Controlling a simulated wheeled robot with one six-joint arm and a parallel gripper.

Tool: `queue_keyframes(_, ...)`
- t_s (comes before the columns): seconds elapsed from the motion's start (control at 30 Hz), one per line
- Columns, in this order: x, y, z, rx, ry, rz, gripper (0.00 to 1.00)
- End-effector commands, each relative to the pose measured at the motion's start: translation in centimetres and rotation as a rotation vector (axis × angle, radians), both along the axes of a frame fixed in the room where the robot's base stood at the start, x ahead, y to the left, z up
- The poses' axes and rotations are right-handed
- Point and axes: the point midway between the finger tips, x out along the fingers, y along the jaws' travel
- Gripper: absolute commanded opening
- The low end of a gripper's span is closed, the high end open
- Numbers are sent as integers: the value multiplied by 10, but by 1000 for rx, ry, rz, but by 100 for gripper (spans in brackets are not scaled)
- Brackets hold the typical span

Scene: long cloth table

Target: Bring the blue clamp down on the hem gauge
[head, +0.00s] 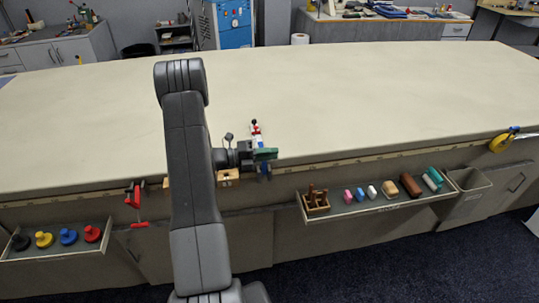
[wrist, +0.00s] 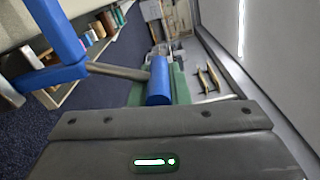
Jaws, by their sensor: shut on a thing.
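The blue clamp shows large in the wrist view, with its blue frame (wrist: 55,50) at the left and a grey bar running to a blue cylinder (wrist: 158,82). My gripper (wrist: 158,92) is shut on this cylinder between green finger pads. In the head view my gripper (head: 265,155) is at the table's near edge, with a small blue part of the clamp (head: 264,169) below it. My arm hides some of the edge there. I cannot pick out the hem gauge with certainty; a small red and white item (head: 257,134) stands just behind my gripper.
The cloth table top (head: 380,100) is broadly clear. A red clamp (head: 134,197) and a yellow clamp (head: 503,140) sit on the near edge. An open drawer (head: 375,207) with coloured blocks juts out at right, another (head: 55,253) with round knobs at left. A bin (head: 468,205) hangs far right.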

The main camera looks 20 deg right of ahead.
Motion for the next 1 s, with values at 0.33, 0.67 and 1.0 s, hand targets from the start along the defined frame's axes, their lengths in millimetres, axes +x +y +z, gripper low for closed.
queue_keyframes(0.33, 15, 0, 13, -17, -37, 27, 38)
queue_keyframes(0.67, 18, 14, 11, -13, -39, 32, 38)
queue_keyframes(1.0, 26, 84, 12, -14, -35, 23, 38)
